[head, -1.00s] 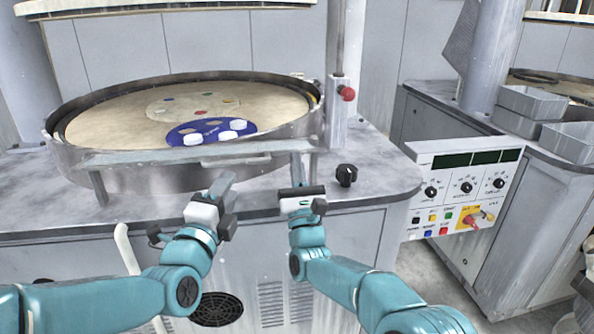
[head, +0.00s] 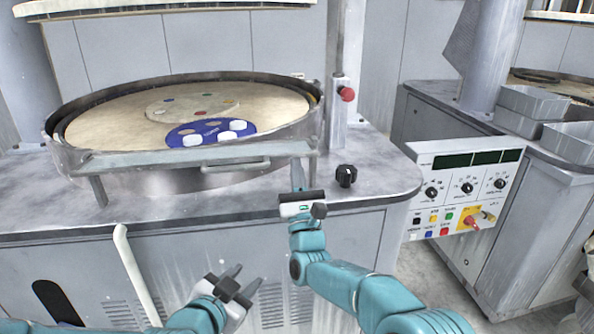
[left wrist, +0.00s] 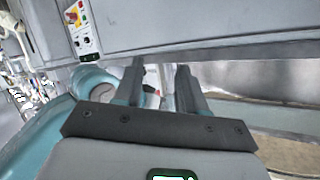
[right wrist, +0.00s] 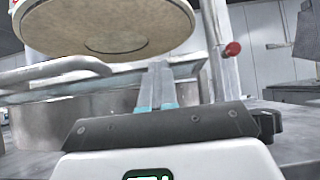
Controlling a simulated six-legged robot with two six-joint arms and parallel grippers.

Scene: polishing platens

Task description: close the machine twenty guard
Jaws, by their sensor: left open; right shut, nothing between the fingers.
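The guard (head: 130,158) is a long flat grey bar along the front of the round basin. Its bar handle (head: 235,164) is bare, with no gripper on it. The guard and its handle (right wrist: 60,70) also show in the right wrist view. My left gripper (head: 246,277) is open and empty, low in front of the cabinet and below the guard; its spread fingers (left wrist: 161,85) show in the left wrist view. My right gripper (head: 297,172) is shut and empty, upright by the guard's right end. Whether its fingertips touch the guard, I cannot tell.
The basin (head: 70,150) holds a tan platen (head: 110,118) with a blue disc (head: 180,140) carrying white pieces. A black knob (head: 346,175), a post with a red button (head: 347,94) and a control panel (head: 465,190) stand to the right. Grey bins (head: 530,102) stand further right.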

